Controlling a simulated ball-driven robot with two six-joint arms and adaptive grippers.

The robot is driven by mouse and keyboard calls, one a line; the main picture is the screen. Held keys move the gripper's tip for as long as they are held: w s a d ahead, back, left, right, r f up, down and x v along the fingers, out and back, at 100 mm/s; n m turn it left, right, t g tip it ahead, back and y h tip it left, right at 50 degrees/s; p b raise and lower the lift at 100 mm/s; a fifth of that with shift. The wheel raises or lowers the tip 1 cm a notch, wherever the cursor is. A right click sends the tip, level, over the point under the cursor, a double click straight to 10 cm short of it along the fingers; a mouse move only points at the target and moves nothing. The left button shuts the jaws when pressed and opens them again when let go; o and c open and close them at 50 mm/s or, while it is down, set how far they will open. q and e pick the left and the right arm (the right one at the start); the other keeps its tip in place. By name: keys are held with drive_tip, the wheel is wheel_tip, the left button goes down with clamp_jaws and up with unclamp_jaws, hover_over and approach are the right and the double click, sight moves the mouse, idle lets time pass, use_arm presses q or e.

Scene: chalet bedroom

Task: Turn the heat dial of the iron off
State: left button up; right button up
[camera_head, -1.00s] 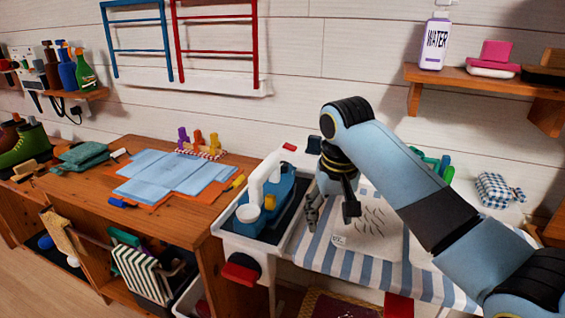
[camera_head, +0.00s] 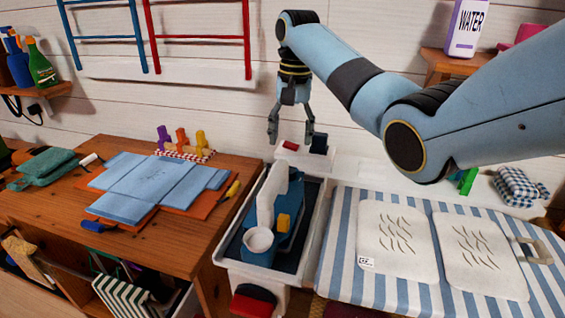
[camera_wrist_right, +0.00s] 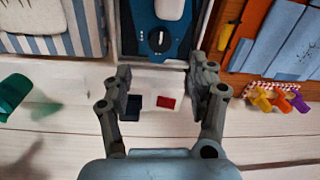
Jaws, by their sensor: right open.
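The blue iron (camera_head: 290,240) with its white upright handle (camera_head: 285,195) rests in a dark-lined white tray (camera_head: 229,249). A white round cup (camera_head: 258,242) and a yellow part (camera_head: 283,223) show at its front. In the right wrist view the iron (camera_wrist_right: 143,23) is at the top, with a round black heat dial (camera_wrist_right: 159,40) bearing a white mark. I cannot make out the dial in the head view. My right gripper (camera_head: 290,138) points down, open and empty, above the far end of the tray and apart from the iron. My left gripper is not in view.
A red block (camera_wrist_right: 166,103) and a dark block (camera_wrist_right: 132,104) sit on the white ledge behind the tray. The striped ironing board (camera_head: 340,245) is to the right; the wooden table (camera_head: 50,215) with blue folded cloth (camera_head: 147,180) is to the left. The wall is close behind.

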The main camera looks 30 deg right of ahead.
drive_tip(key=f, duration=0.5)
drive_tip(key=shift+a+f, duration=0.2)
wheel_tip(320, 180, down, 4)
drive_tip(key=shift+w+f, duration=0.1)
drive_tip(key=shift+c, duration=2.9)
drive_tip(key=c, duration=0.6)
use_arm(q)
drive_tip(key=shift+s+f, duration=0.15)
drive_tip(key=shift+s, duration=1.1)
